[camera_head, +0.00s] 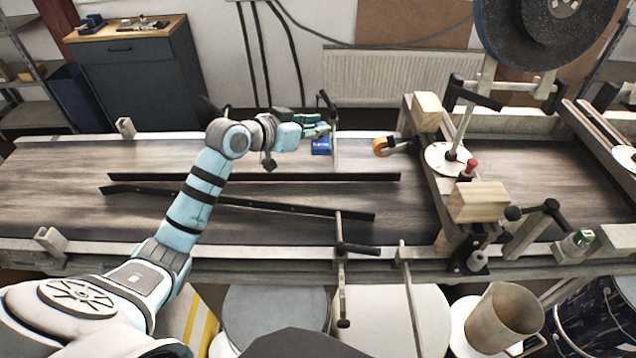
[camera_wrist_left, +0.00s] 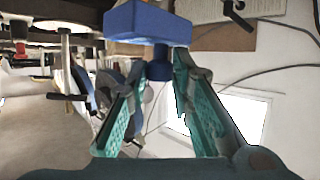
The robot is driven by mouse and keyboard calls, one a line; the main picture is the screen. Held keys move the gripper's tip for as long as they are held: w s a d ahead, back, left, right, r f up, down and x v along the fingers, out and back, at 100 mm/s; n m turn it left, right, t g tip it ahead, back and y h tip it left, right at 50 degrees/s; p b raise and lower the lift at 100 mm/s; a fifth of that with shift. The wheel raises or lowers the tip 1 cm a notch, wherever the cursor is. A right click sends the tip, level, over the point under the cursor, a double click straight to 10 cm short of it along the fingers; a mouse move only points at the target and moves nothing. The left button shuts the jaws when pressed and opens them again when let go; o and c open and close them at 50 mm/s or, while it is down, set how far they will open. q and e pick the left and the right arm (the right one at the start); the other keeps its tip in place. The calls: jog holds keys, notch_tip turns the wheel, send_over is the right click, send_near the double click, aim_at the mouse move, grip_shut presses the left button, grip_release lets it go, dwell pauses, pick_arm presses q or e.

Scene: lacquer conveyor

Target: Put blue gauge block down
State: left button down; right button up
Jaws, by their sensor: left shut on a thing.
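The blue gauge block (camera_head: 320,147) hangs at the end of my left gripper (camera_head: 318,131), over the far side of the conveyor (camera_head: 60,170) near its back rail. Small pale lettering shows on its face. In the left wrist view the blue block (camera_wrist_left: 148,24) lies beyond the green fingers of my left gripper (camera_wrist_left: 161,68). The fingers are closed on the short blue stem below its wider body. Whether the block touches anything beneath it I cannot tell. My right gripper is not in view.
Two dark guide bars (camera_head: 250,177) lie along the belt. A post with a black handle (camera_head: 333,115) stands close beside the block. An orange roller (camera_head: 380,147) is to its right, before a crossbeam with wooden blocks (camera_head: 478,201). The left belt is clear.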

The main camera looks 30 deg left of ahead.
pick_arm(q)
notch_tip(320, 180, down, 16)
jog(key=shift+s+r+b, duration=0.1)
jog(key=shift+b, duration=1.15)
jog(key=shift+a, duration=0.1)
jog(key=c, duration=1.8)
grip_release()
jog(key=shift+o, duration=0.5)
jog(key=shift+r, duration=0.2)
jog(key=p+v, duration=0.6)
jog(key=v, duration=0.6)
